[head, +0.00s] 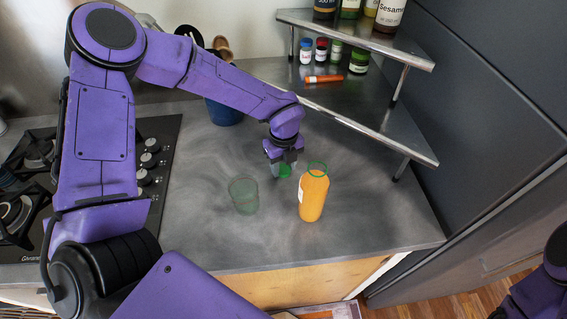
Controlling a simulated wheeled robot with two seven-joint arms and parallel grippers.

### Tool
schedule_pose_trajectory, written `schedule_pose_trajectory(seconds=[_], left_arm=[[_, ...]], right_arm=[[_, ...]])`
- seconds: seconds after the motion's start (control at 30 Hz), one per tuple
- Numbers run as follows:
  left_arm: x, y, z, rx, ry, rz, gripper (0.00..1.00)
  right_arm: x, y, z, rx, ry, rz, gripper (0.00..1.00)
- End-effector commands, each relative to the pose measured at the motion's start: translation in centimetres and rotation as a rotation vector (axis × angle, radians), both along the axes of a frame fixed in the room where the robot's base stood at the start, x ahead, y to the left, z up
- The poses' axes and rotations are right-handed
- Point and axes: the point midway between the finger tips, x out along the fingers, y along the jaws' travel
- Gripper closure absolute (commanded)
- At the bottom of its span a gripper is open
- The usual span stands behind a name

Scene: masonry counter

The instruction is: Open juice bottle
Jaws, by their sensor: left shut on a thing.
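The juice bottle (313,198) stands upright on the grey counter, filled with orange juice, with a white label on its left side. A green ring shows around its top, and its mouth looks uncapped. My left gripper (284,165) is just left of and behind the bottle top, shut on a small green cap (285,172). The cap is apart from the bottle in the picture. Part of the cap is hidden by the fingers. Only a bit of my right arm shows at the lower right corner; its gripper is out of view.
An empty greenish glass (244,196) stands left of the bottle. A blue pot (224,112) with utensils is behind it. A two-tier metal corner shelf (370,122) holds spice jars at the back right. A gas stove (152,190) is at left. The counter's front right is clear.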

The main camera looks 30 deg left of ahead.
Motion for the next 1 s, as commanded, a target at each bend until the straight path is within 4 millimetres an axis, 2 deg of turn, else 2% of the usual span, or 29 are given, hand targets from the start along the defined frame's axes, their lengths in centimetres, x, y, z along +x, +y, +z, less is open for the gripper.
schedule_pose_trajectory(seconds=[0.17,0.2,0.23,0.27,0.57,0.67,0.7,0.77,1.0], left_arm=[[0.0,0.0,-0.6,0.0,0.0,0.0,0.93],[0.0,0.0,-0.4,0.0,0.0,0.0,0.44],[0.0,0.0,-0.4,0.0,0.0,0.0,0.34],[0.0,0.0,-0.4,0.0,0.0,0.0,0.31],[0.0,0.0,-0.3,0.0,0.0,0.0,0.31],[0.0,0.0,0.5,0.0,0.0,0.0,0.31],[0.1,0.0,0.7,0.0,-0.002,0.0,0.31],[0.1,0.0,1.8,-0.001,-0.004,0.002,0.31],[0.1,0.0,8.1,0.0,-0.004,0.001,0.31]], right_arm=[[0.0,0.0,-0.6,0.0,0.0,0.0,0.03],[0.0,0.0,-0.4,0.0,0.0,0.0,0.03],[0.0,0.0,-0.4,0.0,0.0,0.0,0.03],[0.0,0.0,-0.4,0.0,0.0,0.0,0.03],[0.0,0.0,-0.3,0.0,0.0,0.0,0.03],[0.0,0.0,0.3,0.0,0.0,0.0,0.03],[0.0,0.0,-0.2,0.0,0.0,0.0,0.03],[0.0,0.0,-0.5,0.0,0.0,0.0,0.03],[0.0,0.0,-1.7,0.0,0.0,0.0,0.03]])
